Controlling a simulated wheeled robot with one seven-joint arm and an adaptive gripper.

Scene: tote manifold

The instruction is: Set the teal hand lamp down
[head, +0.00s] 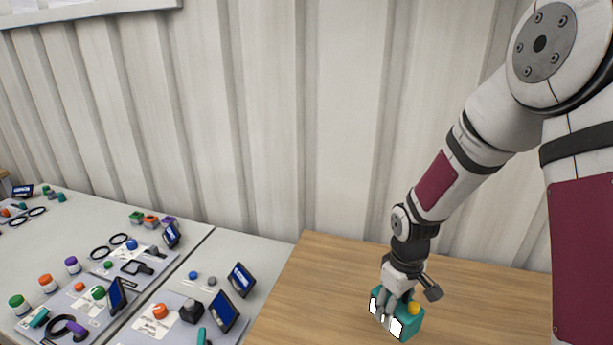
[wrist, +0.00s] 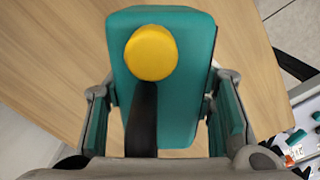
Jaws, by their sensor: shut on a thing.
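The teal hand lamp (head: 411,325) is a boxy teal body with a yellow round part on top, low over the wooden table (head: 300,285) in the head view. In the wrist view the lamp (wrist: 187,50) fills the middle, with its yellow disc and a black strip facing the camera. My gripper (wrist: 163,130) is shut on the lamp, one finger on each side of it. It also shows in the head view (head: 396,304). I cannot tell whether the lamp's underside touches the wood.
Left of the wooden table stands a pale table (head: 235,255) with grey mats, small blue-screened stands (head: 224,311), colored jars (head: 48,283) and black rings (head: 119,239). A ribbed white wall (head: 250,120) rises behind. The wood left of the lamp is clear.

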